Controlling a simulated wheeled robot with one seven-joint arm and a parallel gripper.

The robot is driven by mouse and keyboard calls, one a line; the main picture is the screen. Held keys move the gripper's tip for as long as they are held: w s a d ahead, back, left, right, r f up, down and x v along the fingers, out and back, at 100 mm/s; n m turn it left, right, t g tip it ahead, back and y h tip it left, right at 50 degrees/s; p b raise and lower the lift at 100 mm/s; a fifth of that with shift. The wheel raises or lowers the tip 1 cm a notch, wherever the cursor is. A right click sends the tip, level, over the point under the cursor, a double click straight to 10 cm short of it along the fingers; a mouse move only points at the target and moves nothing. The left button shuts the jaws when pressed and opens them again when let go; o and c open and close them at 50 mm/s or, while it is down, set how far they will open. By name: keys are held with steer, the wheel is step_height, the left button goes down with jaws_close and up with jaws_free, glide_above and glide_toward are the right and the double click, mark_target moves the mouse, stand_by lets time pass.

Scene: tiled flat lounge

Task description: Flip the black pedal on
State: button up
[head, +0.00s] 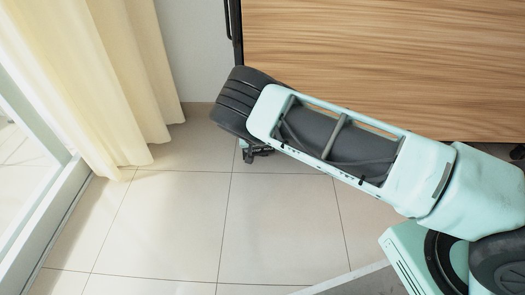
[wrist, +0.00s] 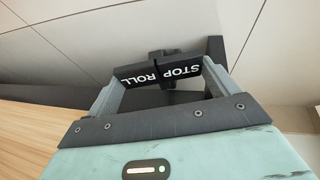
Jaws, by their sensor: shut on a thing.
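The black pedal (wrist: 176,70) spans the space between my gripper's two fingers in the wrist view. It carries white lettering that reads STOP and ROLL, with a dark gap between the two words. My gripper (wrist: 161,73) is shut on the pedal, one finger at each end of it. A dark block behind the pedal appears joined to it. In the head view my arm reaches to the upper left over the floor, and its end hides most of the gripper. A small dark part (head: 257,153) shows just below the arm's end; I cannot tell whether it is the pedal.
A wood-grain panel (head: 390,60) with a dark frame edge fills the upper right of the head view. Pale yellow curtains (head: 105,70) and a window frame (head: 45,215) stand at the left. The tiled floor (head: 280,225) below the arm is clear.

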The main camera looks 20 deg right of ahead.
steer(key=shift+s+d+f, duration=0.1)
steer(key=o, duration=0.8)
steer(key=shift+a+r+p, duration=0.2)
steer(key=shift+r+p, duration=0.15)
steer(key=shift+r, duration=0.1)
steer(key=p+v, duration=0.8)
steer(key=v, duration=0.8)
steer(key=shift+s+a+r, duration=0.2)
